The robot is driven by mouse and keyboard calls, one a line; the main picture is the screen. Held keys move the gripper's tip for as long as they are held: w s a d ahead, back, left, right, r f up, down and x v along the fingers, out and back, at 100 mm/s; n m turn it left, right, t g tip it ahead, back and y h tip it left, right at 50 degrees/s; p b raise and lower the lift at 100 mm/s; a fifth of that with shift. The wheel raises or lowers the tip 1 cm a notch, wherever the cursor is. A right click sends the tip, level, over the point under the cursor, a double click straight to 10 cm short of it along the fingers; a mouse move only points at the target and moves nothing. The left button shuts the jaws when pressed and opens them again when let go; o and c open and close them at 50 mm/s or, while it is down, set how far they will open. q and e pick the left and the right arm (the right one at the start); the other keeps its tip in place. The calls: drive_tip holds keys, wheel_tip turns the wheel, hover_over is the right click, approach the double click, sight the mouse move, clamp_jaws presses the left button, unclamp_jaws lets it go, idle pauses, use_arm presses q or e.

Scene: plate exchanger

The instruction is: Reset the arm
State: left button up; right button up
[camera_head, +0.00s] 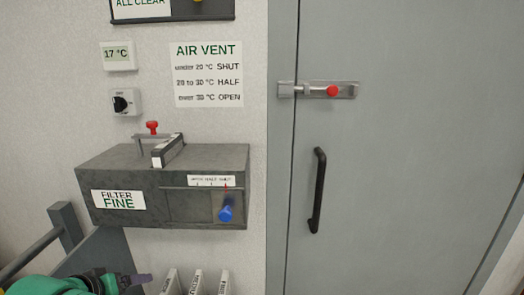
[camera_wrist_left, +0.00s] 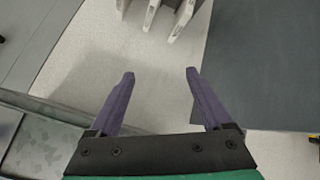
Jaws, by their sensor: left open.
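My left gripper (camera_wrist_left: 160,75) is open and empty in the left wrist view, with its two purple fingers apart over pale floor. The gripper is below the grey box (camera_head: 165,160) on the wall and touches nothing that I can see. My right gripper is not in either view.
A blue knob (camera_head: 225,213) sits at the box's lower right. White upright plates (camera_head: 196,283) stand below the box, and also show in the wrist view (camera_wrist_left: 152,14). At right is a grey door (camera_head: 400,190) with a black handle (camera_head: 317,190) and a red-knobbed bolt (camera_head: 331,91).

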use_arm(q)
drive_tip(key=s+d+f+m+g, duration=0.2)
drive_tip(key=s+d+f+m, duration=0.15)
drive_tip(key=s+f, duration=0.4)
drive_tip(key=s+d+f+m+g, duration=0.3)
drive_tip(key=s+f+m, duration=0.15)
drive_tip(key=f, duration=0.55)
drive_tip(key=s+f+g, duration=0.1)
drive_tip(key=s+f, duration=0.2)
drive_tip(key=f, duration=1.9)
drive_tip(key=s+a+f+g, duration=0.1)
drive_tip(key=s+a+f, duration=0.1)
drive_tip(key=s+f, duration=1.3)
drive_tip(key=s, duration=0.2)
drive_tip(key=shift+s+a+f+g, duration=0.2)
drive_tip(key=shift+s+f+g, duration=0.1)
drive_tip(key=shift+s+f, duration=0.1)
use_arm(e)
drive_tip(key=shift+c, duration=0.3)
